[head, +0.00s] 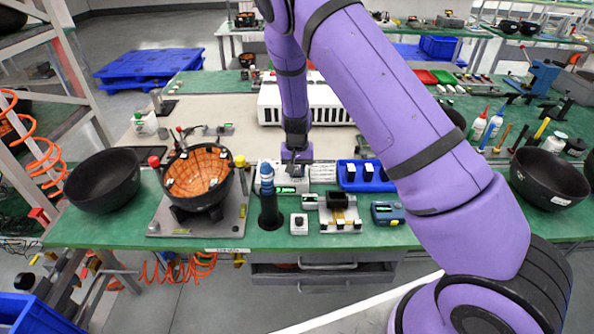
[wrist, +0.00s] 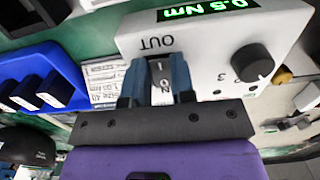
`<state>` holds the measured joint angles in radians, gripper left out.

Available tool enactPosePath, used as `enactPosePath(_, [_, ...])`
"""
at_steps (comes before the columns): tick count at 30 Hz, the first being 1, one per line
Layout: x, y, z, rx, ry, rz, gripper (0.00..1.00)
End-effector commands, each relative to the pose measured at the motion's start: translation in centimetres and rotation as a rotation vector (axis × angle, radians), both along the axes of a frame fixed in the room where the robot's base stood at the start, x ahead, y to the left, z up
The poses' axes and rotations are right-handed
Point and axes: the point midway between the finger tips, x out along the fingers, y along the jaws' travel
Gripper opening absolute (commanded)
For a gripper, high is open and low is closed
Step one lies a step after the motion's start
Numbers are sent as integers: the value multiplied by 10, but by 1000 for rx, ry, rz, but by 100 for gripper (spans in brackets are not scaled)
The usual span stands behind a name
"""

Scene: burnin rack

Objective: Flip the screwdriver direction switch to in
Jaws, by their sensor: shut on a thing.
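The screwdriver controller (wrist: 215,40) is a white box with a green display reading 0.5 Nm, a black knob (wrist: 252,63) and an upside-down OUT label. Its dark direction switch (wrist: 160,72) sits below that label in the wrist view. My gripper (wrist: 157,80) has its blue fingers on either side of the switch and is shut on it. I cannot tell which way the switch is tilted. In the head view my gripper (head: 297,158) reaches down over the controller and hides most of it. The blue-topped screwdriver (head: 267,180) stands upright in a black holder to the left.
A blue bin tray (head: 365,187) stands right of the controller. A black bowl with an orange inside (head: 198,178) sits on a fixture to the left. Small devices (head: 299,224) and a brass-coloured fixture (head: 340,215) stand in front. A white slotted rack (head: 272,103) is behind.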

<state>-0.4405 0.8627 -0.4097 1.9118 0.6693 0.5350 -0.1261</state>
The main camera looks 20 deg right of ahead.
Motion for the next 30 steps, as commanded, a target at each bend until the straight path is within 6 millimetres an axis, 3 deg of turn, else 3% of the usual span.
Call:
enactPosePath(12, [5, -1, 2, 68, 210, 0, 0])
enactPosePath(22, [5, -1, 3, 71, 222, 1, 0])
enactPosePath(23, [5, -1, 3, 71, 222, 1, 26])
enactPosePath(26, [5, -1, 3, 71, 222, 1, 49])
enactPosePath(30, [5, -1, 3, 70, 221, 1, 49])
